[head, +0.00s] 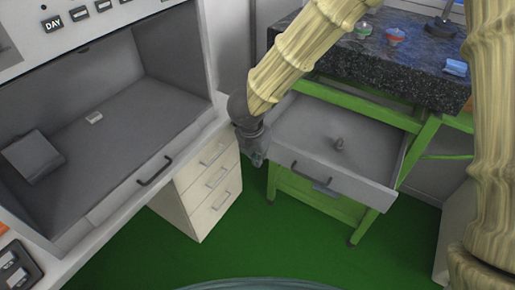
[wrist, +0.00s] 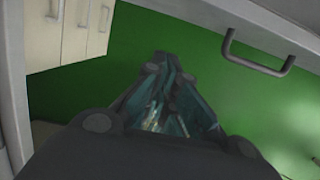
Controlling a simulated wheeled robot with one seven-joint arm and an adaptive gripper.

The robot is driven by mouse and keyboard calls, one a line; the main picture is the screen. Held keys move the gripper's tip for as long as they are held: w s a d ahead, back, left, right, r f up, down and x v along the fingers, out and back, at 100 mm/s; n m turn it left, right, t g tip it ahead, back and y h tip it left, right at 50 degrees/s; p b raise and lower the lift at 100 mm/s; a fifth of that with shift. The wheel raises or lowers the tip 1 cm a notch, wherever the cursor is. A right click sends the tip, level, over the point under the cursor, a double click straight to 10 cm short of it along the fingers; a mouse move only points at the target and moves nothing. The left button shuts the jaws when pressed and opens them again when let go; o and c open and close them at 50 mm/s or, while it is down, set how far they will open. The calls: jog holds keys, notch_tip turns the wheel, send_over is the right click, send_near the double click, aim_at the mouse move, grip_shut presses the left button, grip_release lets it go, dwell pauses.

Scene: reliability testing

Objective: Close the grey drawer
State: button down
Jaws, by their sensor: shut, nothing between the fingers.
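The grey drawer (head: 335,170) is pulled out from under the dark stone top of a green-framed table in the head view. A small dark object (head: 339,144) lies inside it. The drawer's dark handle (head: 312,181) is on its front panel, and a handle on a pale panel (wrist: 258,58) shows at the upper right of the wrist view. My gripper (head: 254,160) points down near the drawer's left front corner; I cannot tell whether it touches. Its fingers (wrist: 172,78) are together and empty in the wrist view.
A grey light booth (head: 120,110) with its own front handle stands at the left. A white drawer cabinet (head: 208,188) is beneath it. Small items rest on the stone top (head: 415,62). The green floor (head: 255,245) in front is clear.

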jog(key=w+d+f+p, duration=0.1)
jog(key=w+d+f, duration=0.1)
jog(key=w+f, duration=0.2)
jog(key=shift+d+f, duration=0.15)
jog(key=shift+d, duration=0.2)
jog(key=shift+w, duration=0.1)
jog(key=p, duration=0.5)
send_over(299, 124)
jog(key=s, duration=0.1)
jog(key=shift+a, duration=0.4)
jog(key=shift+s, duration=0.1)
